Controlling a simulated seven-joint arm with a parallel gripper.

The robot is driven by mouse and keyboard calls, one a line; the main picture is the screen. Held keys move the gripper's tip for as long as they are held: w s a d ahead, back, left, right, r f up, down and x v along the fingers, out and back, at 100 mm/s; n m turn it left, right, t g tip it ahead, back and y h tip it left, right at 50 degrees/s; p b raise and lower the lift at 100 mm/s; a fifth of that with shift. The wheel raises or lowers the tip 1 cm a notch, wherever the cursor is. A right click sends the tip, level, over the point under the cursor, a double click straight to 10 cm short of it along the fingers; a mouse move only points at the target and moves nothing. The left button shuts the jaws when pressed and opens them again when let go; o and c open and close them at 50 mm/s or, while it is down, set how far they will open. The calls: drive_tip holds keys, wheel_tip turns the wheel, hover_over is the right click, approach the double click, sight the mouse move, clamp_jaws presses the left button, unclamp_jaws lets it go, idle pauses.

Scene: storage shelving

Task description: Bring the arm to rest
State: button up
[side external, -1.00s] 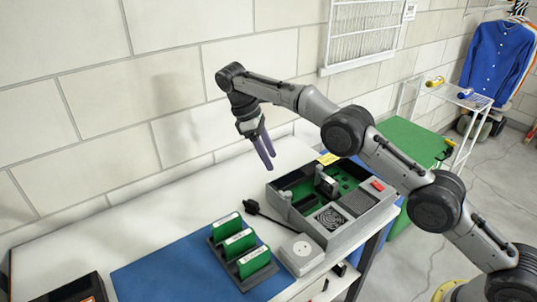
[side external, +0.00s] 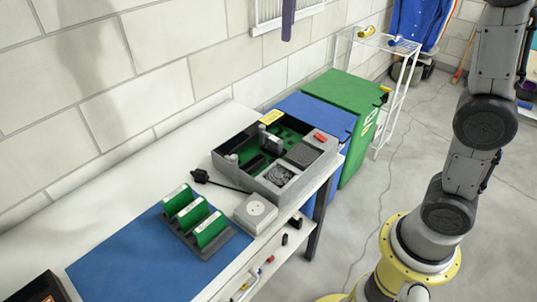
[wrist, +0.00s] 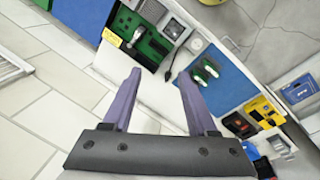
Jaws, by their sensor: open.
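My gripper (wrist: 155,100) is open and empty in the wrist view, its two purple fingers spread apart. In the side external view only a purple finger (side external: 288,20) shows at the top edge, high above the table; the rest of the gripper is out of frame. My arm rises upright at the right of that view. Below stands the grey open case (side external: 325,165) with green boards inside, on the white table (side external: 120,190).
A rack of green cards (side external: 195,222) stands on a blue mat (side external: 120,255). A white socket box (side external: 255,212) and a black plug (side external: 200,176) lie near the case. Green (side external: 345,92) and blue (side external: 300,105) bins and a white wire shelf (side external: 400,75) stand beyond. The air around my arm looks clear.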

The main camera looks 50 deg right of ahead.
drive_tip(key=s+d+f+m+t, duration=0.2)
drive_tip(key=s+f+m, duration=0.1)
drive_tip(key=s, duration=1.2)
drive_tip(key=s+f+m+t, duration=0.1)
drive_tip(key=s+f, duration=0.2)
drive_tip(key=f, duration=0.3)
drive_tip(key=s+a+f+m+t+y, duration=0.1)
drive_tip(key=s+f+m, duration=0.1)
drive_tip(key=f, duration=0.5)
drive_tip(key=shift+s+a+y, duration=0.25)
drive_tip(key=shift+s+y, duration=0.05)
drive_tip(key=shift+s, duration=0.4)
